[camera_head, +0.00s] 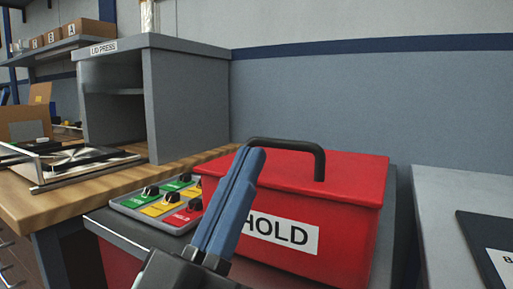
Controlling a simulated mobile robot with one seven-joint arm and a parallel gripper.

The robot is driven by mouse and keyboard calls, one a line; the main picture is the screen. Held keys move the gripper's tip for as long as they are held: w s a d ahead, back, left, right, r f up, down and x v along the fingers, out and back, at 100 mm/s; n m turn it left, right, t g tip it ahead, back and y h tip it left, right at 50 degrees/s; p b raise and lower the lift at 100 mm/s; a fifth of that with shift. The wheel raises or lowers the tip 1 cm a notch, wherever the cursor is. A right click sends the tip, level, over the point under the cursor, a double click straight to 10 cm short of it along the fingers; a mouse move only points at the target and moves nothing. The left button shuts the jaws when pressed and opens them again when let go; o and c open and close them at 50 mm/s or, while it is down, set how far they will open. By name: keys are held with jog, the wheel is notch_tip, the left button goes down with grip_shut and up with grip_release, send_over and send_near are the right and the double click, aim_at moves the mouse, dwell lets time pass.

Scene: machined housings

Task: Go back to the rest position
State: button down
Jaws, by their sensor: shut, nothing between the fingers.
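My gripper (256,160) shows in the head view at the lower middle. Its two long blue fingers are shut together with nothing visible between them. They point up and slightly right, in front of the left side of the red box (352,230) labelled HOLD. The fingers hide part of the box's front and label. I cannot tell whether they touch the box. The box has a closed lid and a black handle (319,160) on top.
A panel (130,206) with green, yellow and red labelled knobs lies left of the box. A grey LID PRESS cabinet (190,105) stands behind on the wooden bench (50,205). A metal fixture (75,165) sits at left. A grey table (440,220) with a dark tray (480,245) is at right.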

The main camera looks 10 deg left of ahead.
jog(key=d+r+y+p, duration=0.3)
jog(key=d+r+p, duration=0.2)
jog(key=r, duration=0.4)
jog(key=s+r+n+t+y+p, duration=0.1)
jog(key=r+n+y+p, duration=0.1)
jog(key=r+p, duration=1.8)
jog(key=s+r+n+t+y+p, duration=0.1)
jog(key=r+y+p, duration=0.4)
jog(key=r+p, duration=1.6)
notch_tip(320, 180, up, 5)
jog(key=shift+s+f+n+t, duration=0.15)
jog(key=shift+s+n+t, duration=0.15)
jog(key=shift+s+n, duration=0.25)
jog(key=shift+a, duration=0.1)
